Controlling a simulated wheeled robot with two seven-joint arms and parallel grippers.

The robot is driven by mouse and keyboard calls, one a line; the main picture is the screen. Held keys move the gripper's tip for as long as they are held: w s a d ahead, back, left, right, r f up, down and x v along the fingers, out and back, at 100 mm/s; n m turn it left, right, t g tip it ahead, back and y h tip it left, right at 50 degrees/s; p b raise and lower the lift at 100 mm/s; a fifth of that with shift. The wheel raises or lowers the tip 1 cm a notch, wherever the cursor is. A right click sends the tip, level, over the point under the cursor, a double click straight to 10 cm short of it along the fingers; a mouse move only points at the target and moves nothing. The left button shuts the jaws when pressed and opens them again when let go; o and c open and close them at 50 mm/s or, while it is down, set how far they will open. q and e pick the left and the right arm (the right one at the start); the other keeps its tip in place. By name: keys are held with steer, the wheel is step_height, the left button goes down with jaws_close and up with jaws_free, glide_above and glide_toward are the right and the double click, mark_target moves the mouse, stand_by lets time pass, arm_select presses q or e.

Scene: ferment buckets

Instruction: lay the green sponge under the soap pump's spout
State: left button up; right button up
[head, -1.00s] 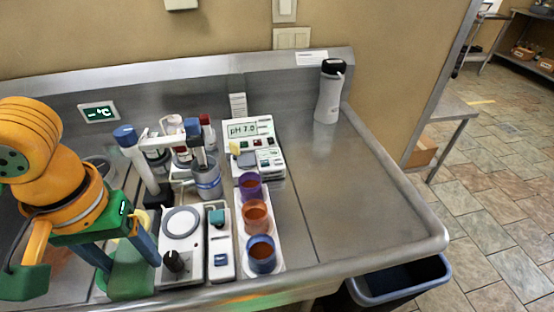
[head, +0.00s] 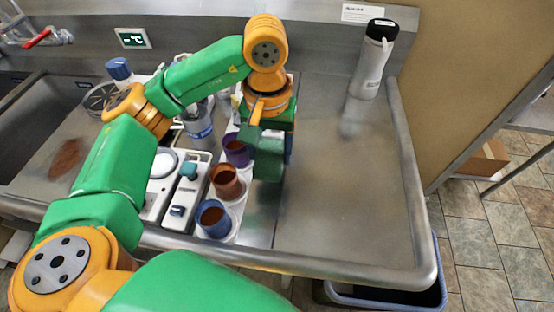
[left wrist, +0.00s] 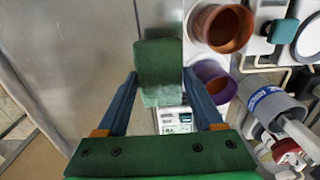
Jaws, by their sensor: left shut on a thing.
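The green sponge (head: 268,162) is held in my left gripper (head: 274,142), above the steel counter just right of the row of cups. In the left wrist view the sponge (left wrist: 158,62) sits between the two blue fingertips (left wrist: 160,78) and sticks out past them. My right gripper is not in view.
Blue (head: 213,218), orange-brown (head: 227,181) and purple (head: 237,151) cups stand in a row left of the gripper. Behind and left are lab devices, partly hidden by my arm. The counter (head: 340,190) right of the cups is bare, with a raised rim (head: 408,170).

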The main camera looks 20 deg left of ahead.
mark_target(275, 163)
arm_select(q)
steer(key=f, duration=0.1)
steer(key=f+p, duration=0.1)
steer(key=f, duration=0.1)
steer(key=w+f+p, duration=0.1)
steer(key=shift+d+f, duration=0.25)
steer(key=shift+f, duration=0.15)
steer(key=shift+f+b, duration=0.2)
steer(key=shift+b, duration=0.25)
steer(key=o, duration=1.3)
steer(key=shift+r, duration=0.1)
